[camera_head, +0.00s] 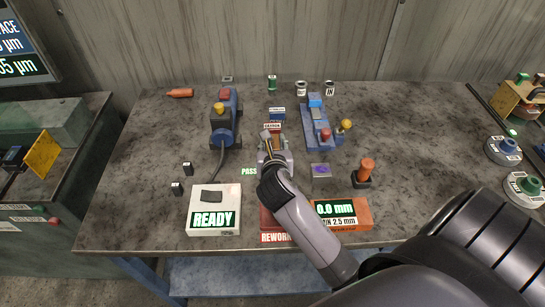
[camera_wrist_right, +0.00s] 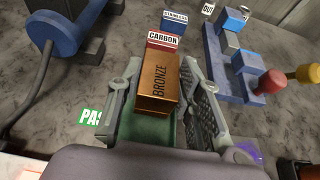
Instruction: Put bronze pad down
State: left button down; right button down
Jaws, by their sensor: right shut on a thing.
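The bronze pad (camera_wrist_right: 158,82) is a bronze-coloured block labelled BRONZE. In the right wrist view it sits between the two fingers of my right gripper (camera_wrist_right: 160,112), which is shut on it. In the head view my right gripper (camera_head: 275,158) is over the middle of the table and covers most of the pad. Behind the pad are a red CARBON block (camera_wrist_right: 164,41) and a blue STAINLESS block (camera_wrist_right: 173,22). A green surface (camera_wrist_right: 146,128) lies under the pad and fingers; I cannot tell whether the pad touches it. My left gripper is not in view.
Blue machines stand left (camera_head: 224,120) and right (camera_head: 318,125) of the gripper. A white READY box (camera_head: 214,200) and an orange 0.0 mm gauge (camera_head: 355,214) are near the front edge. A purple-topped block (camera_head: 320,172) and an orange-handled tool (camera_head: 366,170) are to the right.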

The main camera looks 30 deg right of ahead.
jog(key=shift+f, duration=2.2)
jog(key=shift+f, duration=0.1)
jog(key=c, duration=1.4)
grip_release()
jog(key=shift+f, duration=0.1)
jog(key=b+v, duration=0.1)
jog(key=v, duration=1.1)
jog(key=shift+s, duration=0.1)
